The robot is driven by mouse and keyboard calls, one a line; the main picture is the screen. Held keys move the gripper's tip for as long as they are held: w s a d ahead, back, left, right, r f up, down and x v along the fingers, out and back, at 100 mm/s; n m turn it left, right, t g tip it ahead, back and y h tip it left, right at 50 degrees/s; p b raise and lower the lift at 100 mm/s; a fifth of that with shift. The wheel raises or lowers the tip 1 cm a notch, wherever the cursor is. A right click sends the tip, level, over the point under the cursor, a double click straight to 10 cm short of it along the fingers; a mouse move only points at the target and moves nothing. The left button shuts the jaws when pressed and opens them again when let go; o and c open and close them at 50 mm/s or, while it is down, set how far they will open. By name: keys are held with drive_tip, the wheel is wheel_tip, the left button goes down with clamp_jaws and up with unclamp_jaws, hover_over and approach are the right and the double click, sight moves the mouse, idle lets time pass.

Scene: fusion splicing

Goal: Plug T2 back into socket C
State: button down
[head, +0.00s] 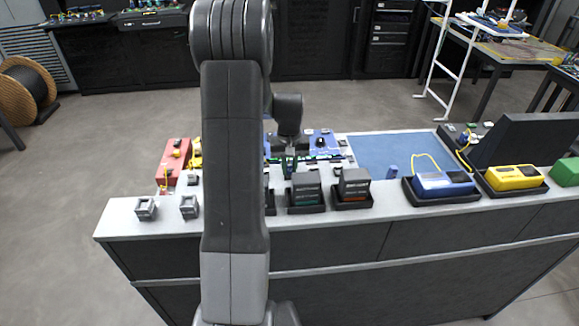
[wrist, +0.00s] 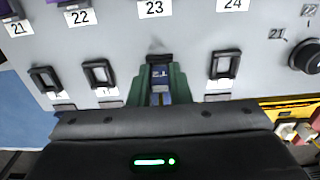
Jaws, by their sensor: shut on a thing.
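My gripper (wrist: 158,74) shows in the wrist view with its two green fingers shut on a small blue plug with a pale label (wrist: 159,86). The label looks like T2, but it is too small to read surely. The plug is close to the light grey panel (wrist: 185,40), by a dark slot (wrist: 159,58) below the label 23. I cannot tell whether it is seated or apart. In the head view my gripper (head: 289,166) is low over the bench, small and partly hidden by my arm. No socket marked C can be read.
In the wrist view, dark-framed sockets (wrist: 99,73) and (wrist: 226,64) flank the fingers, and a black knob (wrist: 305,56) is at right. In the head view, black trays with modules (head: 306,190) stand in front, and a blue mat (head: 385,152) lies at right.

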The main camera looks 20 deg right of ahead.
drive_tip(key=shift+f, duration=0.35)
drive_tip(key=c, duration=1.3)
unclamp_jaws()
drive_tip(key=shift+o, duration=0.2)
wheel_tip(320, 180, up, 14)
drive_tip(key=b, duration=0.1)
drive_tip(key=shift+b, duration=0.35)
drive_tip(key=shift+f, duration=0.15)
wheel_tip(320, 180, down, 14)
drive_tip(key=shift+r+p, duration=0.15)
drive_tip(key=shift+p, duration=0.55)
drive_tip(key=shift+r, duration=0.25)
